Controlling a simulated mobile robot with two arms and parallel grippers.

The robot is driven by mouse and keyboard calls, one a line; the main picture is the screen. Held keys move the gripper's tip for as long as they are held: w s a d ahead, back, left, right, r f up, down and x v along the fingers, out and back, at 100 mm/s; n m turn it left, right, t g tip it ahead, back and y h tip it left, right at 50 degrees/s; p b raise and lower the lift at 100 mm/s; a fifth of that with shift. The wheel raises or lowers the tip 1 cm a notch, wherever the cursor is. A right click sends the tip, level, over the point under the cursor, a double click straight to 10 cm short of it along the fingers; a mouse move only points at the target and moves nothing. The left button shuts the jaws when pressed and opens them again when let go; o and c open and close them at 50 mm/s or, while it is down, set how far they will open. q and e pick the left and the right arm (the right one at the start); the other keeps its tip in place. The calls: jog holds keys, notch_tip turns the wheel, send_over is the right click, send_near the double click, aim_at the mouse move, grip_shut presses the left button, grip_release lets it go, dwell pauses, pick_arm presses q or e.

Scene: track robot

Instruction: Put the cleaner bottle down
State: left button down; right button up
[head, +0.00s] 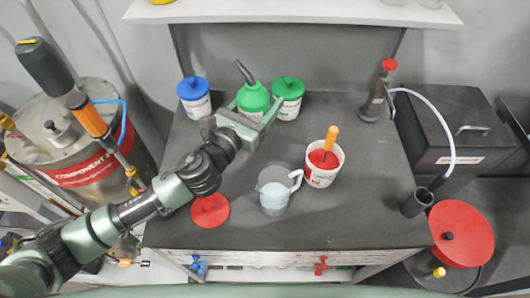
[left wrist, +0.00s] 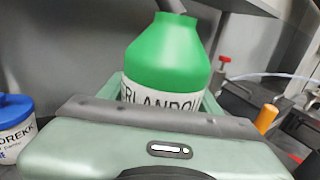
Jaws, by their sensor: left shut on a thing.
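The cleaner bottle is a green bottle (head: 252,97) with a dark bent nozzle and a white label. It stands roughly upright at the back of the dark worktop (head: 350,218), between a blue-lidded tub (head: 194,91) and a green-lidded tub (head: 289,90). My left gripper (head: 256,110) is shut on it from the front. The bottle also fills the middle of the left wrist view (left wrist: 166,55), its label partly hidden by the gripper. Its base is hidden, so I cannot tell whether it touches the worktop. My right gripper is not in view.
A white tub with red contents and an orange handle (head: 323,175) and a clear jug (head: 274,199) stand mid-worktop. A red lid (head: 210,210) lies front left. A red-capped dispenser (head: 375,98) stands back right. A shelf (head: 310,11) overhangs behind.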

pick_arm(q)
notch_tip(320, 180, down, 15)
jog(key=b, duration=0.6)
jog(key=shift+f, duration=0.35)
jog(key=shift+f, duration=0.1)
jog(key=shift+c, duration=1.6)
grip_release()
